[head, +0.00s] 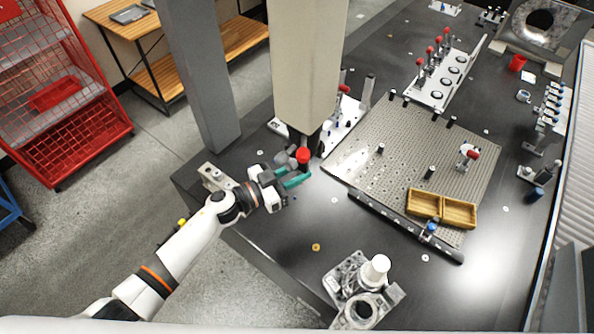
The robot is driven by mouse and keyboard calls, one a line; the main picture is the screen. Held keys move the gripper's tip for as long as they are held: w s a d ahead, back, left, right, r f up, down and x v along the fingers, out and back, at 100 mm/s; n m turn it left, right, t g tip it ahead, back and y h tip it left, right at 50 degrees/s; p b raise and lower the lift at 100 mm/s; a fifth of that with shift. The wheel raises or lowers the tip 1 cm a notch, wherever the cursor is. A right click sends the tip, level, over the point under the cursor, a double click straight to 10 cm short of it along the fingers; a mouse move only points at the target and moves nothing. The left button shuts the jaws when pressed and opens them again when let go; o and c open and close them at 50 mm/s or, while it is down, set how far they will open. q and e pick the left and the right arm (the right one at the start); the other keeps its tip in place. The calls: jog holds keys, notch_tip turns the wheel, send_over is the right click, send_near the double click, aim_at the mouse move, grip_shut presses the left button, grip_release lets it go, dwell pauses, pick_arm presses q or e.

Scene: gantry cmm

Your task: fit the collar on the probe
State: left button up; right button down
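My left gripper (301,178), with teal fingertips, is low over the dark table near its left edge, just below the gantry's beige column (307,65). Its fingers are small here, and I cannot tell whether they are apart or hold anything. Grey rounded parts (284,158) and a red ball (303,155) are close above the fingers, under the column. I cannot clearly make out the probe among them. A small gold ring (316,247) lies on the table below the gripper; I cannot tell whether it is the collar. My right gripper is not in view.
A perforated plate (400,150) with pegs and a two-part wooden tray (424,204) lies right of the gripper. A metal fixture with a white cylinder (375,270) stands at the front. A grey post (200,80) rises at the left. Bare table surrounds the gold ring.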

pick_arm(q)
jog(key=shift+r+p, duration=0.3)
jog(key=shift+p, duration=0.05)
dwell(0.5)
jog(key=shift+f, duration=0.1)
dwell(0.3)
jog(key=o, duration=1)
jog(key=b+v, duration=0.3)
jog(key=v, duration=0.9)
jog(key=shift+b, duration=0.4)
